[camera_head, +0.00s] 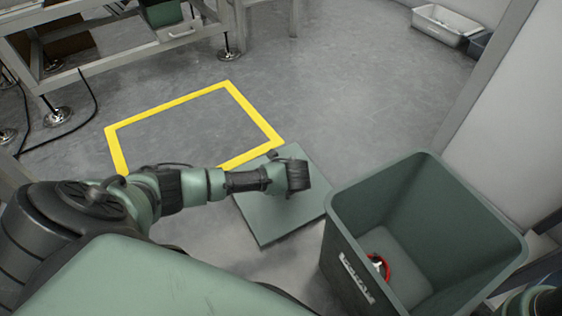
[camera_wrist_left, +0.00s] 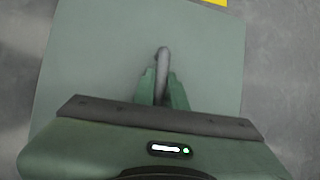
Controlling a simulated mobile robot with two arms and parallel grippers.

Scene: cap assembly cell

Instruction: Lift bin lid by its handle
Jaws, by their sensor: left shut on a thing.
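The flat green square lid (camera_head: 262,219) is beside the open green bin (camera_head: 343,258), on its left, and does not cover it. In the left wrist view the lid (camera_wrist_left: 95,65) fills much of the picture, with a grey bar handle (camera_wrist_left: 163,58) near its middle. My left gripper (camera_wrist_left: 163,84) is shut on this handle. In the head view my left gripper (camera_head: 290,180) is over the lid and hides the handle. I cannot tell how far the lid is above the floor. My right gripper is not in view.
A red and white item (camera_head: 379,265) lies inside the bin. A yellow floor outline (camera_head: 228,88) frames empty floor behind the lid. A metal-framed table (camera_head: 140,57) stands at the back left. A white tray (camera_head: 438,27) is at the back right, near a pale wall panel (camera_head: 505,110).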

